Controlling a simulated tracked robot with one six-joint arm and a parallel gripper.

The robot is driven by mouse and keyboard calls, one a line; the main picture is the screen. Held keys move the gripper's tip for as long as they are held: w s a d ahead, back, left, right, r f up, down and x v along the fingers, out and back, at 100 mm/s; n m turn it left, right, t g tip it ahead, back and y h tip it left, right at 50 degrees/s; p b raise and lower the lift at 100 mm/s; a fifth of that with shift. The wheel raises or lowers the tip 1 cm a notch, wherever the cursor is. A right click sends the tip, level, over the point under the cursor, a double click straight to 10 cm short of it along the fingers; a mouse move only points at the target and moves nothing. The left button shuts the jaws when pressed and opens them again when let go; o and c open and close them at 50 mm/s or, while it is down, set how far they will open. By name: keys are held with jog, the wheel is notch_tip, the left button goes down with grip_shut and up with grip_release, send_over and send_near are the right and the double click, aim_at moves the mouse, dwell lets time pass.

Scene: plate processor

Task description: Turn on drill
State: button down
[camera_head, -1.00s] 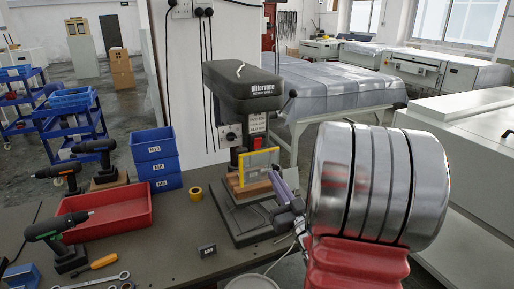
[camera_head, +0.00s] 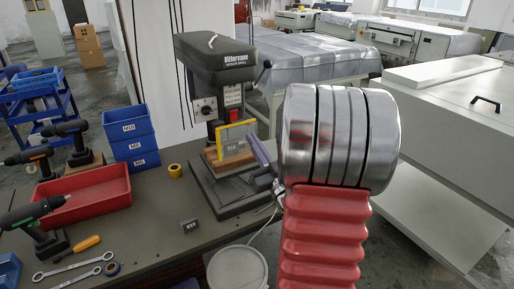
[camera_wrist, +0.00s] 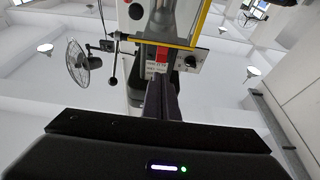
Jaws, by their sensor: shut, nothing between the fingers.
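The grey bench drill (camera_head: 212,62) stands at the back of the workbench in the head view. A dial panel (camera_head: 204,109) is on its front, with a red switch (camera_head: 234,115) to the right of it. A yellow-framed guard (camera_head: 237,137) stands in front of its column. My gripper (camera_head: 262,153) is shut and empty, right of the guard and in front of the drill. In the wrist view my gripper (camera_wrist: 162,84) points toward the drill, with the red switch (camera_wrist: 161,54) just beyond the fingertips. I cannot tell whether they touch.
Left of the drill are stacked blue bins (camera_head: 131,138), a red tray (camera_head: 85,196), several cordless drills and a yellow tape roll (camera_head: 175,171). A white bucket (camera_head: 238,268) stands at the bench's front. A fan (camera_wrist: 84,64) shows in the wrist view.

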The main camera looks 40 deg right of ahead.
aim_at(235, 112)
jog(key=x, duration=1)
jog(key=shift+w, duration=0.15)
